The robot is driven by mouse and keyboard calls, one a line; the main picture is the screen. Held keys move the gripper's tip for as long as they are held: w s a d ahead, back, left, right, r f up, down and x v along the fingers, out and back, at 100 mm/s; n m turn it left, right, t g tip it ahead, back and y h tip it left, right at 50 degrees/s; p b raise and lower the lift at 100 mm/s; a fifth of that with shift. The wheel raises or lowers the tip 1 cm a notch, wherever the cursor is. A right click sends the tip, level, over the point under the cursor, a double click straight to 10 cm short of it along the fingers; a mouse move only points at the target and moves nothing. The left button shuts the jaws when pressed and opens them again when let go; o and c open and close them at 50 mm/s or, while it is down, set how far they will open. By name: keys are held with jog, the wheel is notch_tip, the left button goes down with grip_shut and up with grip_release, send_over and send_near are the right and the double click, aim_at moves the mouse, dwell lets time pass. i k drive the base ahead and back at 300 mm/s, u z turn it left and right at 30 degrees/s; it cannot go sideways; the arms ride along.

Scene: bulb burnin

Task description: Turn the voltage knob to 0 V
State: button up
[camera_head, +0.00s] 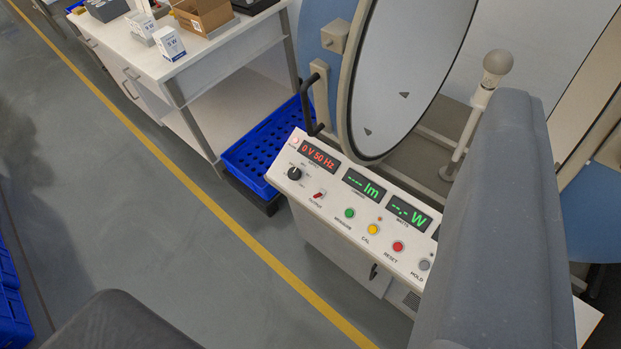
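The voltage knob (295,173) is a small black dial on the left end of the white control panel (331,208). Small markings surround it, too small to read. My gripper (308,200) is open and apparently empty. One grey finger rises large at the right, covering the panel's right end, and the other shows dark at the bottom left. The knob lies in the gap between them in the picture, farther from the camera, and neither finger appears to touch it.
A red switch (320,194) and green (350,213), yellow (373,229) and red (398,246) buttons line the panel. Behind stand a round sphere opening (410,70) and a bulb (497,62) on a post. Blue crates (255,158) and a workbench (215,45) stand left; the floor in front is clear.

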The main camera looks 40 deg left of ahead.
aim_at(294, 173)
jog(key=k, duration=1.1)
jog(key=u, duration=0.5)
jog(key=i, duration=1.7)
jog(key=u, duration=0.2)
